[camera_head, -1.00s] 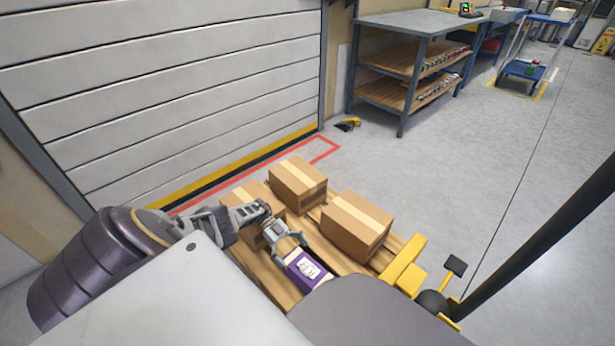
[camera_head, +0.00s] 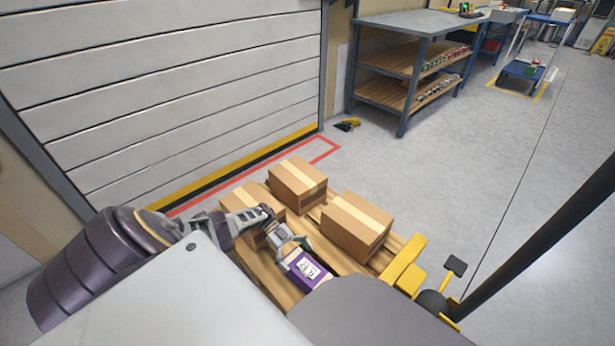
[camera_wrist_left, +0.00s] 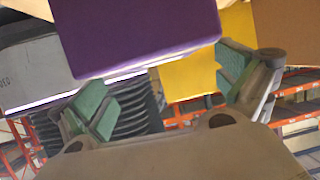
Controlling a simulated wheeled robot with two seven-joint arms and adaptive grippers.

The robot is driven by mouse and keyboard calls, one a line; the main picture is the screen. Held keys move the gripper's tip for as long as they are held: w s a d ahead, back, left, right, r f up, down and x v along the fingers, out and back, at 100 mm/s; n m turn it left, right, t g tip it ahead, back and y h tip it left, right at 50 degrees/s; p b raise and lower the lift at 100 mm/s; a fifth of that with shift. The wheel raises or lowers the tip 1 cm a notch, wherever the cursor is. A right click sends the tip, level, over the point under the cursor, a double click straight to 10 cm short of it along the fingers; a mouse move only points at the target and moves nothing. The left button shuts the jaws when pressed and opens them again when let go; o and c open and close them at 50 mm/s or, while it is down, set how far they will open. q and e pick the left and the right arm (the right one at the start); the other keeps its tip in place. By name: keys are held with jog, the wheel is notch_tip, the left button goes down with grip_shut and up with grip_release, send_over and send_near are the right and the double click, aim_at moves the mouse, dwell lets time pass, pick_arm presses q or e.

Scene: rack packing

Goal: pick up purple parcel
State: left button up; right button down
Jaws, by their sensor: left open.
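The purple parcel (camera_head: 306,270), a box with a white printed label on top, sits on the wooden pallet (camera_head: 268,278) near its front side, partly hidden by my own body. My left gripper (camera_head: 289,249) is open at the parcel's far left end, very close to it. In the left wrist view the parcel (camera_wrist_left: 140,30) fills the upper middle, just ahead of the open green-padded fingers (camera_wrist_left: 165,84). One finger is near its right edge and the other below its lower left edge. I cannot tell whether either touches it. My right gripper is not in view.
Brown cardboard boxes stand on the pallet: one behind (camera_head: 298,184), one at the right (camera_head: 357,226), and one (camera_head: 247,203) partly hidden by my left arm. A yellow frame (camera_head: 405,262) borders the pallet's right. Open floor lies beyond, with a workbench (camera_head: 415,28) farther back.

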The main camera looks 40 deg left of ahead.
aim_at(309, 271)
pick_arm(q)
jog(key=shift+x, duration=2.6)
jog(key=shift+r, duration=0.1)
jog(key=shift+c, duration=0.3)
jog(key=shift+s+d, duration=0.1)
jog(key=shift+d, duration=0.05)
jog(key=c, duration=1.8)
